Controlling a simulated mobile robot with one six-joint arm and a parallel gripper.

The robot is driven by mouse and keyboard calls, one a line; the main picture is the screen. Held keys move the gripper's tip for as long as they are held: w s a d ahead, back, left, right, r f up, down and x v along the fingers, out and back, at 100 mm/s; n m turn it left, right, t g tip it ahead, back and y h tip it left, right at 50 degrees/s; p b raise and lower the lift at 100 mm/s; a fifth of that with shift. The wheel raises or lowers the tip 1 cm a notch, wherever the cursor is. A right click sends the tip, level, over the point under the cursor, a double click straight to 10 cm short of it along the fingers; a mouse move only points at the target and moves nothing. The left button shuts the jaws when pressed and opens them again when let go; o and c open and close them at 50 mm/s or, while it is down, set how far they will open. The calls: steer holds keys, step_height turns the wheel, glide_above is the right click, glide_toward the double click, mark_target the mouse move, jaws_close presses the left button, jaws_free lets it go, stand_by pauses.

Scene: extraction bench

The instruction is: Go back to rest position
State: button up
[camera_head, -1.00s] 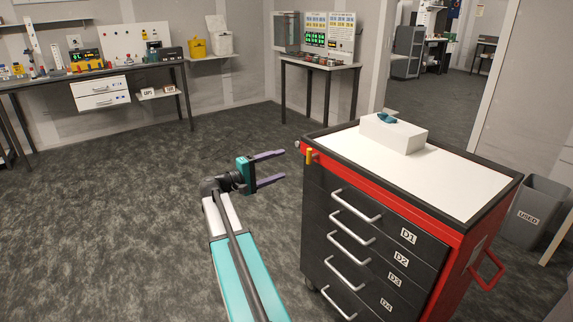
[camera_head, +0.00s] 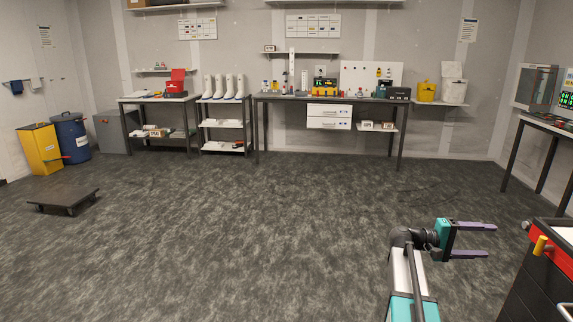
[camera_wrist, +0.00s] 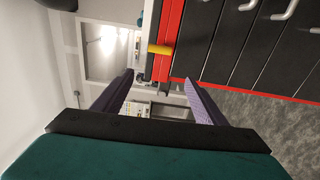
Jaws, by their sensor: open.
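My gripper (camera_head: 472,240) is at the lower right of the head view, with its two purple fingers apart and nothing between them. It points right, toward the red and black drawer cart (camera_head: 545,262), which is cut off by the picture's edge. A gap of floor shows between the fingertips and the cart. In the wrist view my gripper (camera_wrist: 157,80) is also open and empty. The cart's black drawer fronts (camera_wrist: 240,45) and a yellow part (camera_wrist: 160,49) on its red frame show beyond the fingers.
A long workbench (camera_head: 330,97) with instruments stands along the back wall. Left of it are a shelf with white boots (camera_head: 223,87), a blue bin (camera_head: 70,137) and a yellow bin (camera_head: 40,149). A low black dolly (camera_head: 64,199) is on the floor at left. The middle floor is clear.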

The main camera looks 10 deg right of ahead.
steer(key=s+a+f+n+t+y+p, duration=0.1)
steer(key=a+f+n+y, duration=0.1)
steer(key=a+f, duration=0.75)
steer(key=a+f+n+t+y+p, duration=0.15)
steer(key=a+f, duration=0.45)
steer(key=f, duration=0.6)
steer(key=s+a+f+n+t+y+p, duration=0.1)
steer(key=a+f+n, duration=0.2)
steer(key=a+f, duration=0.6)
steer(key=s+a+f+g+y+p, duration=0.25)
steer(key=s+a+f+y, duration=0.35)
steer(key=s+a+f, duration=1)
steer(key=s+a+f+m+y, duration=0.1)
steer(key=s+a+y, duration=0.1)
steer(key=s+a, duration=0.1)
steer(key=s+a+f+m+y, duration=0.1)
steer(key=s+a+f+y, duration=0.1)
steer(key=a, duration=0.4)
steer(key=s+a+f+m+g+y, duration=0.1)
steer(key=s+a+f+y, duration=0.1)
steer(key=s+a, duration=0.2)
steer(key=shift+s+a+y, duration=0.15)
steer(key=shift+a+y, duration=0.2)
steer(key=shift+a, duration=0.1)
steer(key=shift+c, duration=0.2)
